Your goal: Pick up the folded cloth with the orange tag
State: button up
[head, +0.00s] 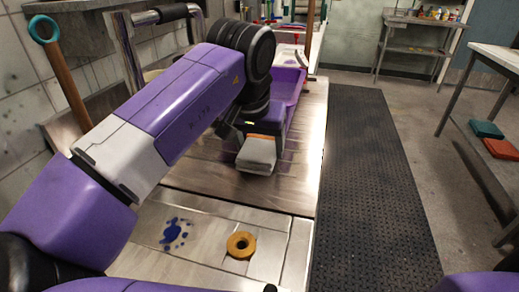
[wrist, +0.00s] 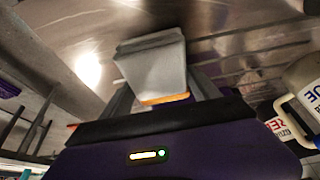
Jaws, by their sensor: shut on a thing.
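The folded cloth is a pale grey, thick, flat bundle (head: 257,154) with an orange tag (head: 263,137) along the edge nearest my gripper. In the head view it juts out from my gripper (head: 262,134) over the metal counter (head: 205,178). In the wrist view the cloth (wrist: 150,66) sits between the two fingers of my gripper (wrist: 164,88), which is shut on it. Its orange tag shows at the near edge. I cannot tell whether the cloth touches the counter. My arm hides part of the counter behind it.
A yellow ring (head: 241,245) and a blue stain (head: 175,233) lie on the near counter. A purple tub (head: 290,88) stands beyond my gripper. White labelled containers (wrist: 302,88) are at right in the wrist view. Teal (head: 487,129) and red-orange (head: 502,148) folded items lie on a right-hand shelf.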

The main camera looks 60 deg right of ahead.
aim_at(260, 144)
notch_tip(260, 144, up, 19)
jog(key=p, duration=0.5)
